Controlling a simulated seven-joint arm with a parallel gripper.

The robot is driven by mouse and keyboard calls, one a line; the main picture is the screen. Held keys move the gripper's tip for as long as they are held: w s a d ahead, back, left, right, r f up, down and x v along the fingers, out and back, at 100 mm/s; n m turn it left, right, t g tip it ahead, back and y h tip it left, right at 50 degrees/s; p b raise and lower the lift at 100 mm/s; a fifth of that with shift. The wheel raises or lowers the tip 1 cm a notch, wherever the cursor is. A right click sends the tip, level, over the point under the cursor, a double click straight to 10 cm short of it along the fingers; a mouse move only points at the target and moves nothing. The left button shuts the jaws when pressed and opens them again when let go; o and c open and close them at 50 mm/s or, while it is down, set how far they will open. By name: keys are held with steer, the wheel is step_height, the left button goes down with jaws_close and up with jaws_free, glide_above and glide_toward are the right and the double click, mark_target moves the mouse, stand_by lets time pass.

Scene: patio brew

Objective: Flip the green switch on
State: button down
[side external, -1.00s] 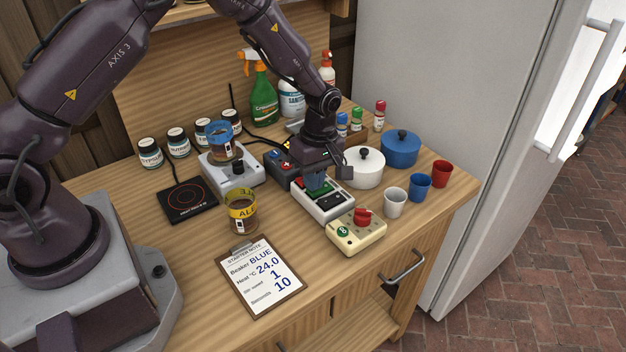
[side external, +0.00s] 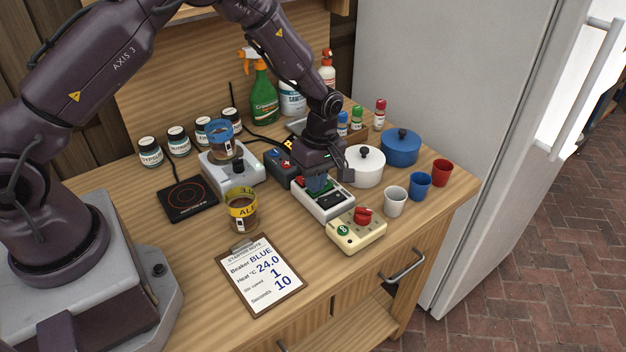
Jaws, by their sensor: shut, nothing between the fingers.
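A white switch box (side external: 338,216) stands near the middle of the worktop.
A cream box (side external: 344,240) with a red knob (side external: 362,216) stands just in front. A white pot (side external: 364,180) and white cup (side external: 396,208) are to the right. A stirrer plate with a blue-banded beaker (side external: 221,146), and a yellow-banded beaker (side external: 242,222), are left.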

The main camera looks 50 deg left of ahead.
steer(key=shift+w+r, duration=0.25)
steer(key=shift+w, duration=0.2)
step_height(320, 180, up, 14)
steer(key=s, duration=0.1)
steer(key=shift+s, duration=0.35)
stand_by(0.3)
